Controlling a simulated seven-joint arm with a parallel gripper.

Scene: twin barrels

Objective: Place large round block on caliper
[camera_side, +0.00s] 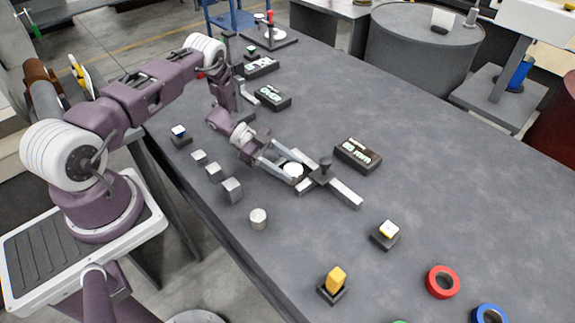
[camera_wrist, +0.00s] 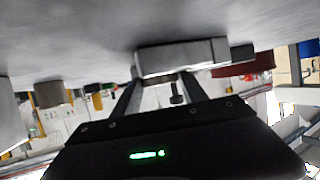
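My gripper (camera_side: 293,169) is low over the table, its two fingers spread apart. A white round-topped piece (camera_side: 292,170), perhaps the large round block, shows between the fingertips. Whether the fingers press on it is not clear. The grey caliper (camera_side: 345,193), a bar with jaws and a dark upright knob (camera_side: 325,163), lies right at the fingertips. In the wrist view, a long grey body (camera_wrist: 180,57), likely the caliper, lies directly ahead of the fingers (camera_wrist: 160,85). A separate grey round block (camera_side: 258,218) stands upright on the table, left of and nearer than the caliper.
Several grey square blocks (camera_side: 232,190) stand in a row to the left. A dark labelled box (camera_side: 358,154) lies just behind the caliper. A yellow block (camera_side: 335,279) on a dark base and a red ring (camera_side: 442,282) are at the front right.

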